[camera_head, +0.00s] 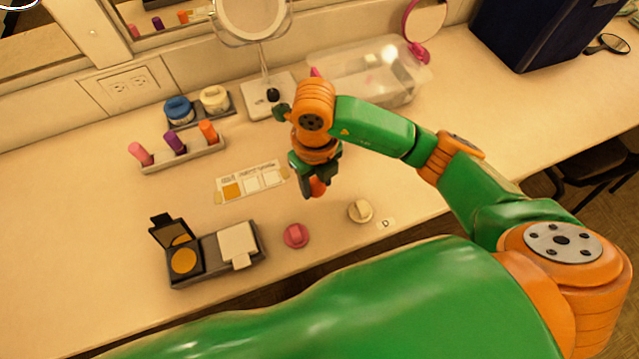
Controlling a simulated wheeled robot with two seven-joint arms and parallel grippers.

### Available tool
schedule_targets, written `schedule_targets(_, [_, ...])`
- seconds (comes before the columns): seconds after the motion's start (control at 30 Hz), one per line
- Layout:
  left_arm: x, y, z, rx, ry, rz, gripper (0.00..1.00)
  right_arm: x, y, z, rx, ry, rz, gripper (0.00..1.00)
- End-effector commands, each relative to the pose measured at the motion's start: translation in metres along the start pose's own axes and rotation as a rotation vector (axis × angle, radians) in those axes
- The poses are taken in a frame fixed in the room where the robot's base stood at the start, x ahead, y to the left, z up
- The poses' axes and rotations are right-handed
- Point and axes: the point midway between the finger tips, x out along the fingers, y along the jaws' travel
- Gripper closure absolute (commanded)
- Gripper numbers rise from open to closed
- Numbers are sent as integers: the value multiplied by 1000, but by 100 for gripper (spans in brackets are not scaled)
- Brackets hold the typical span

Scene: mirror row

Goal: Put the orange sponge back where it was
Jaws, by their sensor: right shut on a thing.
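My right gripper (311,184) points down over the table, to the right of the card with squares. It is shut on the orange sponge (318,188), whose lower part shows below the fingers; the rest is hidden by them. I cannot tell whether the sponge touches the table. A pink sponge (296,235) and a cream sponge (360,211) stand on the table nearer the front edge, apart from the gripper. My left gripper is not in view.
A card with squares (250,182) lies left of the gripper. A small label marked D (386,224) lies beside the cream sponge. An open compact (183,260), a lipstick rack (184,155), jars (179,109), a round mirror (250,17) and a clear tray (404,95) stand around.

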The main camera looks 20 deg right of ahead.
Motion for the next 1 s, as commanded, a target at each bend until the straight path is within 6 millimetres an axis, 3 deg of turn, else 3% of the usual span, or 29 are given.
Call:
schedule_targets(0.17, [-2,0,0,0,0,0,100,21,-13,13,2,2,-2,97])
schedule_targets(0.33, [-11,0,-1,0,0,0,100,47,-11,12,-3,1,1,97])
schedule_targets(0.67, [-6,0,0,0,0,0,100,54,-11,13,-4,-2,1,97])
schedule_targets(0.7, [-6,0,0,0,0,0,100,54,-11,13,-4,-2,1,50])
schedule_targets(0.8, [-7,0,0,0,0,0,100,52,-11,13,-4,-2,1,23])
schedule_targets(1.0, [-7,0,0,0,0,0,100,52,-11,13,-4,-2,1,22])
